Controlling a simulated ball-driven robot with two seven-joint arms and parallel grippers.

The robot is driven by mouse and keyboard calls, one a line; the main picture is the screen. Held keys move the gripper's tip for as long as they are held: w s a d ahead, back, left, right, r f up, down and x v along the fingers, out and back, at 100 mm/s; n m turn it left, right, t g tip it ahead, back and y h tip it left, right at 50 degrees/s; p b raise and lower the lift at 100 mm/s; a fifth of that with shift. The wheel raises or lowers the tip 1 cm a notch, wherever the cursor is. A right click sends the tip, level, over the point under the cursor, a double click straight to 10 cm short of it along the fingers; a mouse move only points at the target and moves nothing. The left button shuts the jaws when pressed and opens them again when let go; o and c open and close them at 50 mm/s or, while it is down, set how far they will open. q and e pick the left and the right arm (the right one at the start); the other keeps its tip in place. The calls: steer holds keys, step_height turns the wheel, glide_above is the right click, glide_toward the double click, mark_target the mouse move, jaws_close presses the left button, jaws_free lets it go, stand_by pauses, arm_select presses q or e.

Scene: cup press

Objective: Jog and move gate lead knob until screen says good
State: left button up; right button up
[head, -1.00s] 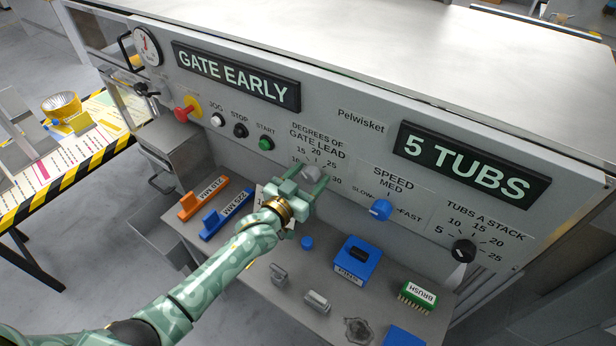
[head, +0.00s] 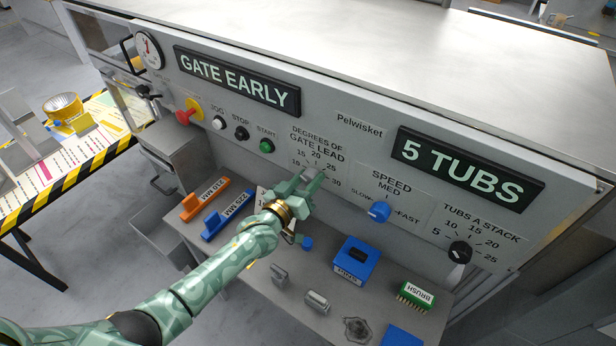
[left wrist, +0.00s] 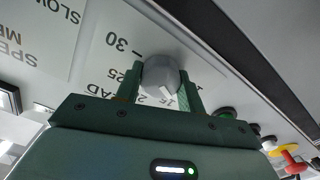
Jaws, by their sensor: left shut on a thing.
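The gate lead knob (left wrist: 160,76) is a grey round knob with a white pointer mark, on the panel under the label "DEGREES OF GATE LEAD". My left gripper (head: 311,180) is at this knob, its fingers on either side and shut on it, as the left wrist view (left wrist: 163,92) shows. The knob is partly hidden by the gripper in the head view (head: 311,172). The left screen (head: 237,81) reads "GATE EARLY". The white jog button (head: 219,123) is left of the stop and start buttons, with nothing touching it. My right gripper does not show.
The right screen (head: 471,168) reads "5 TUBS". A blue speed knob (head: 380,212) and a black tubs knob (head: 460,252) are right of the gate knob. The shelf (head: 265,300) below holds blue, orange and green items.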

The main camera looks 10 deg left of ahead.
arm_select(q)
steer(key=n, duration=0.4)
steer(key=shift+p, duration=0.3)
steer(key=shift+n, duration=0.3)
steer(key=o, duration=1)
steer(key=shift+c, duration=0.2)
steer(key=shift+a, duration=0.1)
steer(key=p+v, duration=0.1)
steer(key=v, duration=1.5)
steer(key=shift+p, duration=0.3)
